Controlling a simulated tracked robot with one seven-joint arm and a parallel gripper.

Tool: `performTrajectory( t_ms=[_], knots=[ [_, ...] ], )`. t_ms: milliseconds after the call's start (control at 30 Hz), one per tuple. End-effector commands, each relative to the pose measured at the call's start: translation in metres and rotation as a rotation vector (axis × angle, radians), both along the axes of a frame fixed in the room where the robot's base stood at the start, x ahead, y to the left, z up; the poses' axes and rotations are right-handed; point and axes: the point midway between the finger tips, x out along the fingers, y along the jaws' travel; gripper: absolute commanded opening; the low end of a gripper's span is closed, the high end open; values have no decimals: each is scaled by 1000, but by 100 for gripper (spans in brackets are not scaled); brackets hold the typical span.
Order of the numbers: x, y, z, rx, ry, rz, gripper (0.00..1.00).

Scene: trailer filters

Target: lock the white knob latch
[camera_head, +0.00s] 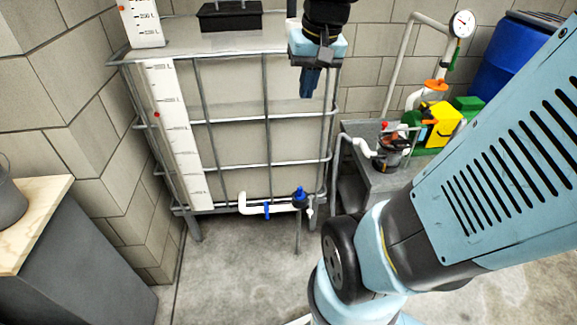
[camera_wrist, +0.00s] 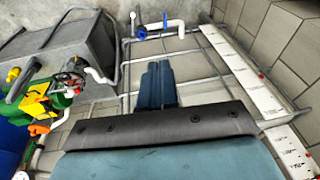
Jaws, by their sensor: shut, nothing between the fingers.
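I cannot make out a white knob latch for certain in either view. My gripper (camera_head: 308,94) points down in front of the upper right part of the caged tank in the head view. Its two blue fingers are together and empty; they also show in the wrist view (camera_wrist: 158,66). A small dark strainer or pump unit (camera_head: 391,153) with a red top and white pipe stands on a grey bench to the right, apart from my gripper. It also shows in the wrist view (camera_wrist: 74,79), where small details are too blurred to tell.
The caged white tank (camera_head: 232,85) fills the middle back, with a blue-handled valve (camera_head: 266,211) on its low white pipe. The grey bench (camera_head: 370,181), yellow-green machine (camera_head: 440,124), blue barrel (camera_head: 507,55) and gauge (camera_head: 462,23) are right. A wood-topped cabinet (camera_head: 45,204) stands left. Floor between is clear.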

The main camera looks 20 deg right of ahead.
Motion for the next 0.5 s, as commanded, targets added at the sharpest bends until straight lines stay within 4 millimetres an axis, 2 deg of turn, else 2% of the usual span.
performTrajectory(
  t_ms=[200,500],
  knots=[
    [36,-24,-30,95,144,-112,0],
    [78,-63,-79,247,317,-267,0]
  ],
)
